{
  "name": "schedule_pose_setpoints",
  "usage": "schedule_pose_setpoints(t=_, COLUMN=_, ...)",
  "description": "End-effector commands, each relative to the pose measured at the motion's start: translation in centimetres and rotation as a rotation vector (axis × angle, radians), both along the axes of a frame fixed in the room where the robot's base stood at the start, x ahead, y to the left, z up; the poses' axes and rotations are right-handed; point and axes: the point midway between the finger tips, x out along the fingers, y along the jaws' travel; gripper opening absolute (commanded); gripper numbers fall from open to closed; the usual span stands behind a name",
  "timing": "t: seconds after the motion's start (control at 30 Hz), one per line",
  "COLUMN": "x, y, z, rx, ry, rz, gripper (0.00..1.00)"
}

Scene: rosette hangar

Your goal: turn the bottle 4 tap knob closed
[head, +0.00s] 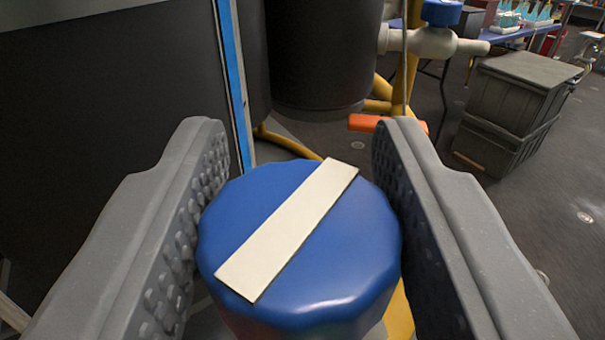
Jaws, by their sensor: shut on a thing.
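A blue round tap knob (340,254) with a scalloped edge fills the lower middle of the head view. A cream strip (288,228) runs across its top, slanting from lower left to upper right. My gripper (290,150) has one grey finger on each side of the knob and is shut on it. The studded pad of the left finger shows beside the knob. The tap body under the knob is mostly hidden. No bottle number shows in this view.
A large dark panel (100,130) stands close on the left, edged by a blue strip (230,75). A dark cylinder (318,50) hangs behind the knob. Another white tap with a blue knob (440,12) is at the top. Grey crates (515,100) stand on the floor at right.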

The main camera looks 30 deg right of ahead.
Motion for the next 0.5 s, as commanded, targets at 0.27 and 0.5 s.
schedule_pose_setpoints(t=0.27, x=0.1, y=0.09, z=0.34, rx=0.001, ry=0.002, rz=-0.096, gripper=0.17)
schedule_pose_setpoints(t=0.5, x=-0.04, y=0.03, z=0.28, rx=-0.003, ry=-0.001, rz=-0.144, gripper=0.17)
